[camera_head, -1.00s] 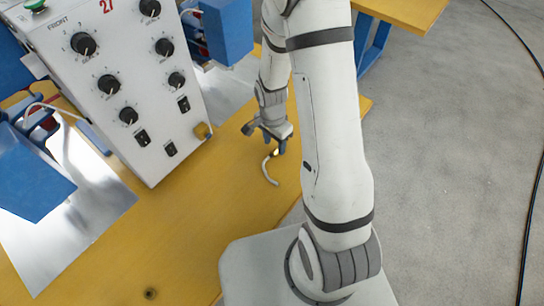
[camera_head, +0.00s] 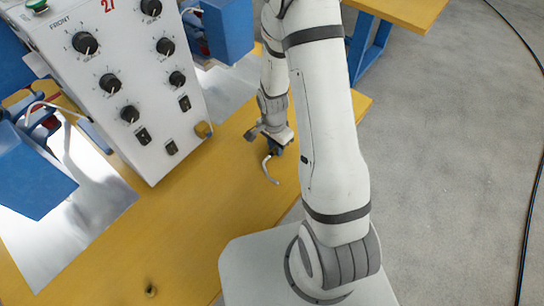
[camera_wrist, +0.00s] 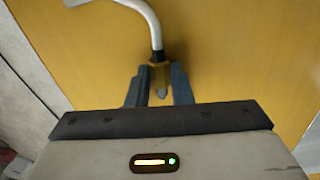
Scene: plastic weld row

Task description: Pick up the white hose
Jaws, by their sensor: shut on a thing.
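The white hose (camera_head: 267,172) is a short, thin, curved tube over the yellow tabletop, below my gripper in the head view. In the wrist view the hose (camera_wrist: 152,22) bends at the top and runs down to a brass-coloured end between the blue fingers. My gripper (camera_head: 276,151) points down and is shut on the hose at that end. In the wrist view its two fingers (camera_wrist: 159,86) stand either side of the brass end. Whether the hose touches the table or hangs just above it, I cannot tell.
A white control box (camera_head: 125,85) with black knobs stands on the yellow table (camera_head: 185,215), left of my gripper. The grey floor is open at right, with a black cable (camera_head: 530,215).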

